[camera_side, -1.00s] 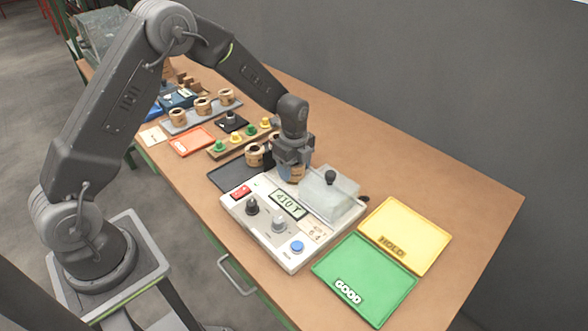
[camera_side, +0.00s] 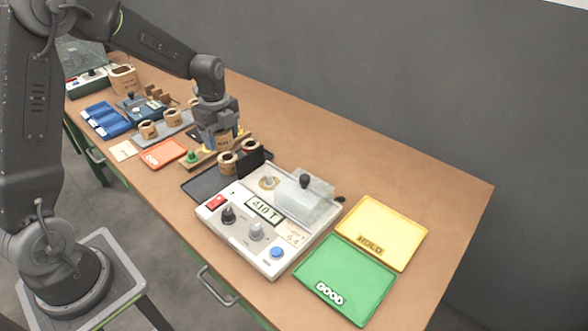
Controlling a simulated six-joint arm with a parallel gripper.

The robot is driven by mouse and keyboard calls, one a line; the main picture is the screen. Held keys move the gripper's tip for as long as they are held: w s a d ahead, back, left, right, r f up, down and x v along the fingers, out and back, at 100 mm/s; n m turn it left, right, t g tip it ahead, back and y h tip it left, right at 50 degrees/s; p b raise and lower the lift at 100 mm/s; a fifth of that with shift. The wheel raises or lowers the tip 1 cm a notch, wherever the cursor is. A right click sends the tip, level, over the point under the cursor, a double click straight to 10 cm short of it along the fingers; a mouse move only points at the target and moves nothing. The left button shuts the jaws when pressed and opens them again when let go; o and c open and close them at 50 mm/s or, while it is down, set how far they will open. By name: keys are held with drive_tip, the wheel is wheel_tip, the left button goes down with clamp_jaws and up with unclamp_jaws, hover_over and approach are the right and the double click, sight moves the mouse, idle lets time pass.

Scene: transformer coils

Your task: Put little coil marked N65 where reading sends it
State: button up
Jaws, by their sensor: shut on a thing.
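My gripper (camera_side: 222,133) is shut on a small brown coil (camera_side: 224,143). It holds the coil above the wooden strip with coloured pegs (camera_side: 197,163); the marking on the coil is too small to read. The white tester (camera_side: 270,222) shows 410 T on its display (camera_side: 265,209). Its round test spot (camera_side: 268,182) is bare, and its clear cover (camera_side: 305,195) stands to the right of that spot. The green GOOD tray (camera_side: 345,278) and the yellow HOLD tray (camera_side: 382,232) are empty. The orange tray (camera_side: 165,154) is also empty.
Other coils, one in front (camera_side: 227,164), stand by a dark upright plate (camera_side: 250,163) on the black mat (camera_side: 203,187), left of the tester. A grey tray (camera_side: 165,137) holds more coils. The table right of my gripper is clear.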

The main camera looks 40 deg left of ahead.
drive_tip(key=w+d+m, duration=0.1)
drive_tip(key=w+d, duration=0.7)
drive_tip(key=m, duration=0.2)
hover_over(366, 221)
wheel_tip(366, 221, down, 3)
wheel_tip(366, 221, down, 6)
drive_tip(key=shift+s+d+r, duration=0.1)
drive_tip(key=shift+r, duration=0.1)
drive_tip(key=shift+f, duration=2.25)
drive_tip(key=o, duration=1.1)
drive_tip(key=shift+f, duration=0.15)
